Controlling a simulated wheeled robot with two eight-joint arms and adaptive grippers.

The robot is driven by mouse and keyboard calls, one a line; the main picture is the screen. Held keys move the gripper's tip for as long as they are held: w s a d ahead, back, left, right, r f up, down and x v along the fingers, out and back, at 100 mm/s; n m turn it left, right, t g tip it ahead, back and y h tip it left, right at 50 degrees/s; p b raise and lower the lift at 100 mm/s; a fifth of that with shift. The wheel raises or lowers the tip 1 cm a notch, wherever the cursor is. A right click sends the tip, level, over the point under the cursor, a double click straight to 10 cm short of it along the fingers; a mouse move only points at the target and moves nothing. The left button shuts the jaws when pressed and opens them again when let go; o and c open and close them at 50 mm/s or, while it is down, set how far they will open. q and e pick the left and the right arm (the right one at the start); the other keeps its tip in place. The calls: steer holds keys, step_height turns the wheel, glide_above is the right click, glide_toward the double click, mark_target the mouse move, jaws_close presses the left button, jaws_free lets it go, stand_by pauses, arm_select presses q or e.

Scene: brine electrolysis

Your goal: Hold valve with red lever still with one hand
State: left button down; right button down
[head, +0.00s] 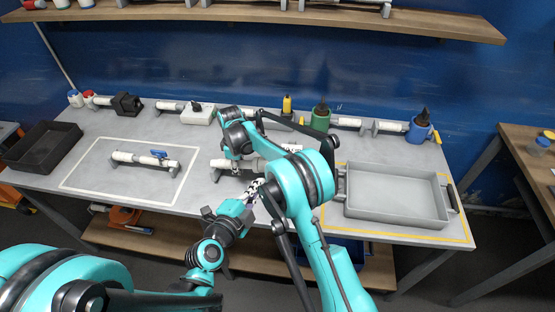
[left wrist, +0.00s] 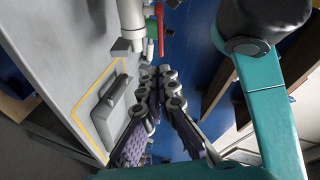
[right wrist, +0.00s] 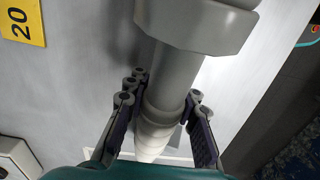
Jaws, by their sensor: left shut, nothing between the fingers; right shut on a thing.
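The valve with the red lever shows in the left wrist view as a white and grey pipe (left wrist: 131,22), with its red lever (left wrist: 160,28) at the top. In the head view its pipe (head: 218,164) lies at the middle of the grey table, and my right arm hides much of it and the lever. My right gripper (right wrist: 165,90) is shut around a pipe end (right wrist: 176,75), with a finger on each side. My left gripper (left wrist: 160,75) is shut and empty. In the head view, the left gripper (head: 254,187) is by the table's front edge, just in front of the valve.
A black bin (head: 42,146) stands at the far left. A grey tray (head: 395,222) stands at right inside a yellow outline. Several pipe parts and bottles line the table's back edge. A shelf hangs above.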

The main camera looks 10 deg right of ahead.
arm_select(q)
steer(key=w+d+f+m, duration=0.2)
steer(key=w+d, duration=0.5)
steer(key=w, duration=0.4)
steer(key=shift+w+d+f, duration=0.15)
steer(key=shift+w+f, duration=0.1)
steer(key=shift+f, duration=0.15)
steer(key=shift+w+d+f, duration=0.15)
steer(key=shift+w+d, duration=0.45)
steer(key=shift+d, duration=0.1)
